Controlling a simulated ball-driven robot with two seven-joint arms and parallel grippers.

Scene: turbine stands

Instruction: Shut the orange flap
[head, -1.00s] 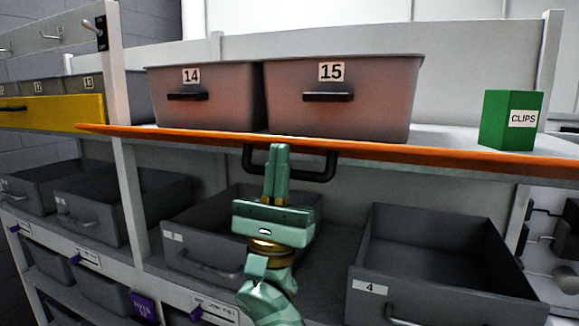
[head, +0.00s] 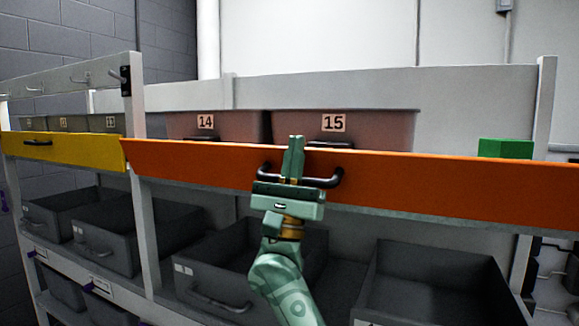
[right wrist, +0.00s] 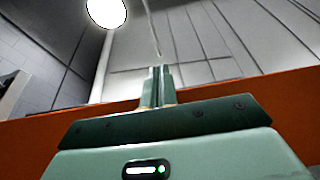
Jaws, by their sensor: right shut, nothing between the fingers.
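The orange flap (head: 440,185) runs across the shelf front, with its broad face turned towards me. Its left end overlaps the shelf post, and its top edge hides the lower parts of the bins behind. Its black handle (head: 333,180) is on the face, with the middle hidden by my right gripper. My right gripper (head: 296,140) is shut and empty, fingers pointing up in front of the flap at the handle. The fingertips reach just above the flap's top edge. In the right wrist view the shut fingers (right wrist: 159,72) rise over the orange flap (right wrist: 297,95). My left gripper is not in view.
Bin 14 (head: 225,127) and bin 15 (head: 375,130) stand behind the flap, with a green box (head: 505,149) to their right. A yellow flap (head: 70,152) is at left. Open grey drawers, including one at lower right (head: 430,300), stick out below.

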